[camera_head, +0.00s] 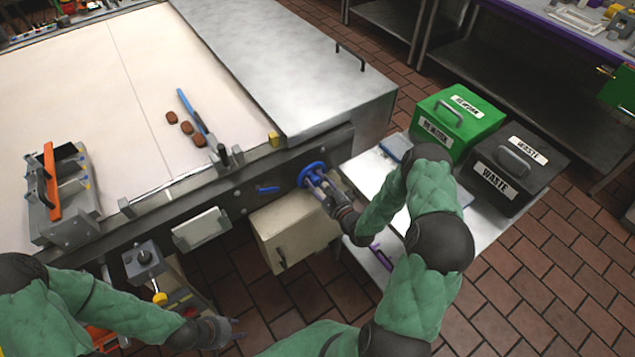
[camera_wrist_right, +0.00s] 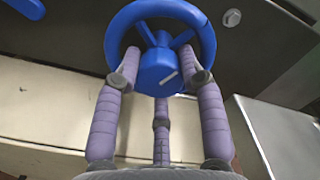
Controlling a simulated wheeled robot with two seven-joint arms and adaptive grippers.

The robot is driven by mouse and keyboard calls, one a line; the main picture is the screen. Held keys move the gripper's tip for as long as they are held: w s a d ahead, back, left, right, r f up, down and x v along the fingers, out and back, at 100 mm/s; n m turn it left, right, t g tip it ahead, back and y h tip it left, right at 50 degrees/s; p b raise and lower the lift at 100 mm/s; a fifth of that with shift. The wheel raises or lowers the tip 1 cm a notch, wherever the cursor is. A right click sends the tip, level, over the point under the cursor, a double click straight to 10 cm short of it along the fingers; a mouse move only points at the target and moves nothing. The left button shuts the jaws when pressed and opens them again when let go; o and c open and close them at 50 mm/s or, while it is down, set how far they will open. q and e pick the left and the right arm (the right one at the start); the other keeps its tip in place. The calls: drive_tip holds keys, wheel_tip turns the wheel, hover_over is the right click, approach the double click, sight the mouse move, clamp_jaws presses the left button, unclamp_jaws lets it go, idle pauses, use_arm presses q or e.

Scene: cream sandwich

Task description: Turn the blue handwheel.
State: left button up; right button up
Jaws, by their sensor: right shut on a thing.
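The blue handwheel (camera_head: 311,175) is mounted on the dark side panel of the conveyor machine. In the right wrist view the handwheel (camera_wrist_right: 207,38) shows its rim, spokes and round hub with a white mark. My right gripper (camera_head: 321,184) is at the handwheel. In the right wrist view its purple-grey fingers (camera_wrist_right: 166,72) reach up around the hub, and it is shut on the wheel. The hidden sides of the fingertips cannot be seen. My left gripper (camera_head: 238,329) is low at the bottom, away from the wheel, with its fingers apart and empty.
A blue lever (camera_head: 267,189) sits left of the wheel. A beige box (camera_head: 290,237) is below it. Brown biscuits (camera_head: 187,128) and a blue tool (camera_head: 190,108) lie on the white belt. A green bin (camera_head: 459,120) and black waste bin (camera_head: 512,165) stand right, beyond my right arm.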

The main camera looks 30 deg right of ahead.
drive_tip(key=shift+d, duration=0.4)
drive_tip(key=o, duration=1)
drive_tip(key=shift+o, duration=0.7)
drive_tip(key=shift+f, duration=0.1)
drive_tip(key=shift+a, duration=0.1)
drive_tip(key=shift+s, duration=0.15)
drive_tip(key=s+d, duration=0.1)
drive_tip(key=s, duration=1)
drive_tip(key=shift+s, duration=0.35)
